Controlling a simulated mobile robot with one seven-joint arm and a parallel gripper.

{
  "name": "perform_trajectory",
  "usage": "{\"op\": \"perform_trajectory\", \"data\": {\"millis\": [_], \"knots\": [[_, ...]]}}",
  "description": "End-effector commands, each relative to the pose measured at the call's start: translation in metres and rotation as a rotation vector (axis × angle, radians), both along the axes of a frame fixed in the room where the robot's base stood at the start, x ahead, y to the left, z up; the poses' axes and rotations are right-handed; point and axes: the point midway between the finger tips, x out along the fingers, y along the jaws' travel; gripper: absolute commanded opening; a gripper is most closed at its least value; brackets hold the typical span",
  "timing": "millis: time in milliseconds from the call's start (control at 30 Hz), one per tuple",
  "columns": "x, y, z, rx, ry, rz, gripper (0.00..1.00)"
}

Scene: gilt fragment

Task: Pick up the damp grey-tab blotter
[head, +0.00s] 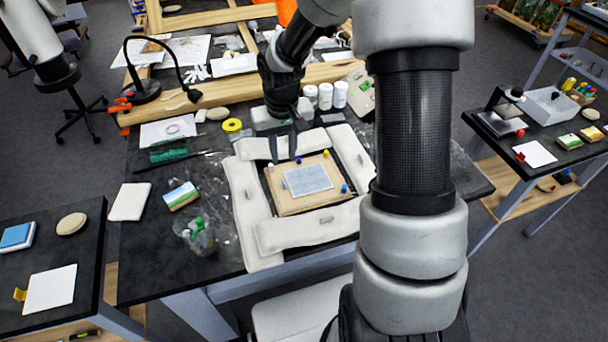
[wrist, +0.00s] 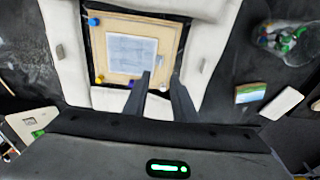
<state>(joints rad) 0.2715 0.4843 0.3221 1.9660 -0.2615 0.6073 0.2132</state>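A pale grey, damp-looking sheet (head: 307,180), likely the blotter, lies flat on a tan board (head: 285,205) inside a frame of white padded bars. It also shows in the wrist view (wrist: 131,53), with a small pale tab at its right edge; the tab's colour is hard to tell. My gripper (head: 283,156) hangs above the far left edge of the board, fingers down. In the wrist view my gripper (wrist: 161,76) is open and empty, its fingertips near the sheet's lower right corner. I cannot tell the exact height gap.
Coloured pins, such as a blue one (head: 344,188), stand around the sheet. White padded bars (head: 325,220) border the board closely. A clear cup of capped items (head: 197,236) and a white pad (head: 130,202) lie left. White jars (head: 325,96) and a black lamp (head: 145,90) stand behind.

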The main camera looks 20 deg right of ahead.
Motion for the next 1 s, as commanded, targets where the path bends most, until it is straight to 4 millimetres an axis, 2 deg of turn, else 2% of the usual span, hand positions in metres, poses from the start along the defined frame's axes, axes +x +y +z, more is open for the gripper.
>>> {"op": "perform_trajectory", "data": {"millis": [100,300,533,800,1000], "knots": [[0.002,0.001,-0.028,0.002,0.005,0.000,0.25],[0.007,0.000,-0.059,0.000,0.001,0.000,0.25],[0.010,0.001,-0.074,0.000,0.001,0.000,0.25],[0.018,0.003,-0.111,0.000,0.001,0.000,0.25],[0.020,0.002,-0.118,0.000,-0.002,-0.002,0.25]]}}
